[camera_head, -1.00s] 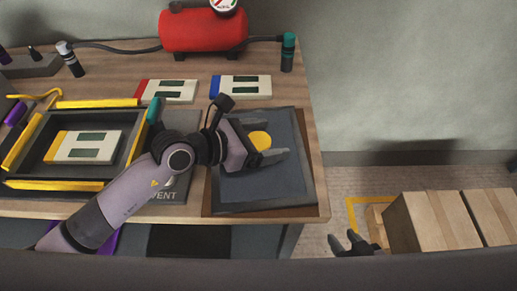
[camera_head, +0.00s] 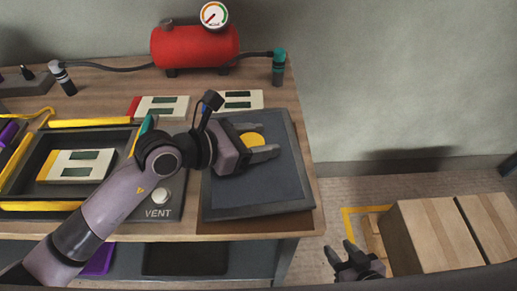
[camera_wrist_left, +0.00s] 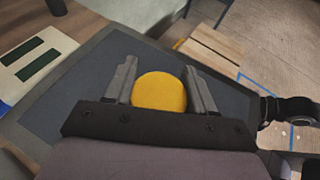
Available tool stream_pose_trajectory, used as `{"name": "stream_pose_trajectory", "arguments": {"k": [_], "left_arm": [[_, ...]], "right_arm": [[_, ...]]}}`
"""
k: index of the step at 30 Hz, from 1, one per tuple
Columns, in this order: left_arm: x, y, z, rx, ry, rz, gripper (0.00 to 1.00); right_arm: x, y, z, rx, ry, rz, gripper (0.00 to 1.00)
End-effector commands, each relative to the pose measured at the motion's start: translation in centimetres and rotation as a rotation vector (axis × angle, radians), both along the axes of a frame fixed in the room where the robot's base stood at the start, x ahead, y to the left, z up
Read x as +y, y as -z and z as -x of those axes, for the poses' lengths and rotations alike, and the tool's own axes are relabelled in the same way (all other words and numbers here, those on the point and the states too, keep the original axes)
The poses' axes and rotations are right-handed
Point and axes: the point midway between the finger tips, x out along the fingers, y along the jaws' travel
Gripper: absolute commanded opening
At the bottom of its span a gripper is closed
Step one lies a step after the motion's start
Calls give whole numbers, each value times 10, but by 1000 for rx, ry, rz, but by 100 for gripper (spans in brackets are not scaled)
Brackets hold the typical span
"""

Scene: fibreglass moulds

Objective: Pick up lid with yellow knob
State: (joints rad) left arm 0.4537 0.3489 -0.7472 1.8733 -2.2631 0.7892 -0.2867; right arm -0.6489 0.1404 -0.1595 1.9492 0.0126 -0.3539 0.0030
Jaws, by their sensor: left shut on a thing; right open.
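The lid is a flat, dark blue-grey panel (camera_head: 262,187) with a grey rim, at the right end of the workbench. Its round yellow knob (camera_head: 251,139) is partly hidden by my left gripper (camera_head: 264,145) in the head view. In the left wrist view the knob (camera_wrist_left: 160,92) sits between the two fingers, with the lid (camera_wrist_left: 60,110) spread beneath. My left gripper is shut on the knob. I cannot tell whether the lid is clear of the bench top. My right gripper (camera_head: 345,257) is open and empty, low beside the bench's right end.
A yellow-edged black mould (camera_head: 70,123) with a cream block (camera_head: 77,166) inside stands left of the lid. Behind are cream blocks (camera_head: 160,107) and a red air tank (camera_head: 195,46). A VENT panel (camera_head: 160,195) adjoins the lid.

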Motion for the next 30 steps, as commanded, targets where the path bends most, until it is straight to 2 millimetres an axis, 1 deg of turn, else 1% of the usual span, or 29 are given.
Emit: {"name": "stream_pose_trajectory", "arguments": {"k": [1,9,12,15,18,22,30], "left_arm": [[-1,-17,0,-10,1,6,6],[-1,-87,0,-12,1,6,6],[-1,-110,0,-11,1,5,6],[-1,-128,0,-8,1,5,6],[-1,-141,0,-6,0,5,6],[0,-153,0,-5,0,4,6],[0,-160,0,-3,0,4,6]], "right_arm": [[0,-2,0,0,0,0,43],[0,-2,0,-1,0,0,43],[0,-2,0,-1,0,0,43],[0,-1,0,-1,0,0,43],[0,-1,0,-1,0,0,43],[0,-1,0,0,0,0,43],[0,-1,0,0,0,0,43]]}}
